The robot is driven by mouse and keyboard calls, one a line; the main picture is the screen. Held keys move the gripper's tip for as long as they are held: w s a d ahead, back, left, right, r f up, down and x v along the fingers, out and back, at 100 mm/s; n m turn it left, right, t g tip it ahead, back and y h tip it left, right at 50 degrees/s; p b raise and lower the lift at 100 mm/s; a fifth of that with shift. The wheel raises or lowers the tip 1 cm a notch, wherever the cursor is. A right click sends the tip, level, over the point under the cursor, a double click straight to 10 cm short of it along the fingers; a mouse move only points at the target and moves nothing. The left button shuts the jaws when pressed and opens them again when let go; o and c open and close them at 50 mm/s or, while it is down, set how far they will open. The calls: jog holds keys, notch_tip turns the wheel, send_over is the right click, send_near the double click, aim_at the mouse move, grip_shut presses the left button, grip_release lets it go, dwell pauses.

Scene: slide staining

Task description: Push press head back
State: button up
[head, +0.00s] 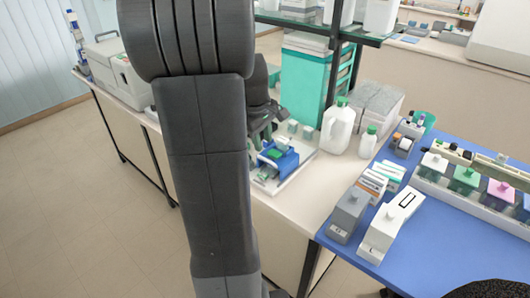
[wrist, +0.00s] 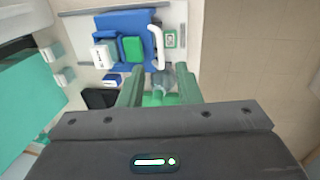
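The press is a blue device (wrist: 124,22) on a pale tray in the wrist view, with a green block (wrist: 132,48) and a white block (wrist: 104,54) on it. A white curved bar (wrist: 157,46) runs along its right side to a grey rounded piece (wrist: 163,78). I cannot tell which part is the press head. My gripper (wrist: 160,88) is open, its two greenish fingers apart on either side of the grey piece; contact cannot be made out. In the head view the blue device (head: 283,160) sits beside my arm, which hides much of the gripper.
The pale tray (head: 300,172) lies on the bench. White bottles (head: 338,126) stand to its right, and a teal cabinet (head: 303,85) behind. A blue-topped table (head: 425,240) with staining jars and boxes is at the right. Small pale blocks (wrist: 62,76) lie left of the press.

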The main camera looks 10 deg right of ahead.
aim_at(266, 160)
jog(key=f, duration=0.4)
jog(key=d+f, duration=0.1)
jog(key=f, duration=0.1)
jog(key=shift+w+f, duration=0.2)
jog(key=shift+w, duration=0.1)
grip_shut()
